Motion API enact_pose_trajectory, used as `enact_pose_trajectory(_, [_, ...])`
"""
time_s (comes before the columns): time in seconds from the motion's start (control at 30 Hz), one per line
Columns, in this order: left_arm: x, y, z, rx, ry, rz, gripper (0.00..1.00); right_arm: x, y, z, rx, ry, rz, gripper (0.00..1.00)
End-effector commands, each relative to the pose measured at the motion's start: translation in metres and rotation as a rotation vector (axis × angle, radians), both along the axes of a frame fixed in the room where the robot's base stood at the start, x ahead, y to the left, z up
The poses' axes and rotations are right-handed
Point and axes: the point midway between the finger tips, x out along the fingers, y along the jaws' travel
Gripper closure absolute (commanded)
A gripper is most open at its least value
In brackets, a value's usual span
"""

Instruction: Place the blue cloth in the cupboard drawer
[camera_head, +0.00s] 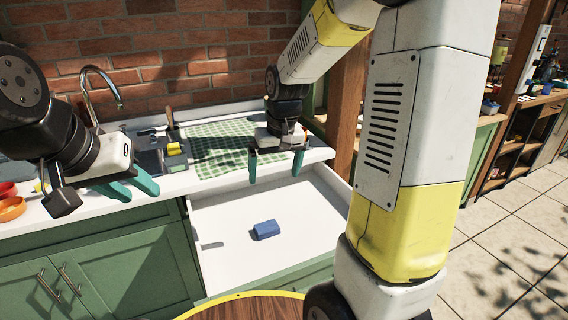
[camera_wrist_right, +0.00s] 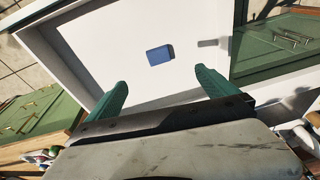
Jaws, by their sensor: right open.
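The blue cloth (camera_head: 266,229) is a small folded block lying on the white floor of the open drawer (camera_head: 225,262). In the right wrist view the cloth (camera_wrist_right: 160,54) lies inside the drawer, ahead of the fingers. My right gripper (camera_head: 277,172) is above the back part of the drawer with its green fingers spread and nothing between them. It is apart from the cloth. My left gripper (camera_head: 131,193) is over the counter and cupboard front at the left; its green fingers look apart, with nothing seen between them.
A green checked towel (camera_head: 222,147) lies on the white counter behind the drawer. A sink with a tap (camera_head: 103,88) and a yellow sponge (camera_head: 174,149) are to its left. Orange bowls (camera_head: 11,209) stand at far left. A round wooden table (camera_head: 245,307) is in front.

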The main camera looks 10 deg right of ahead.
Motion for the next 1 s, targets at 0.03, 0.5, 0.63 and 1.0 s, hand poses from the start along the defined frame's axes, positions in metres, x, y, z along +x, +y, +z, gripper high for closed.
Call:
enact_pose_trajectory(0.03, [0.000, 0.000, 0.000, 0.000, 0.000, 0.000, 0.64, -0.013, -0.003, 0.019, 0.013, -0.034, -0.009, 0.03])
enact_pose_trajectory(0.5, [0.000, 0.000, 0.000, 0.000, 0.000, 0.000, 0.64, -0.139, -0.012, 0.108, 0.114, -0.277, -0.060, 0.03])
enact_pose_trajectory(0.63, [0.000, 0.000, 0.000, 0.000, 0.000, 0.000, 0.64, -0.162, -0.012, 0.114, 0.131, -0.321, -0.068, 0.03])
enact_pose_trajectory(1.0, [0.000, 0.000, 0.000, 0.000, 0.000, 0.000, 0.64, -0.176, -0.011, 0.115, 0.141, -0.348, -0.072, 0.03])
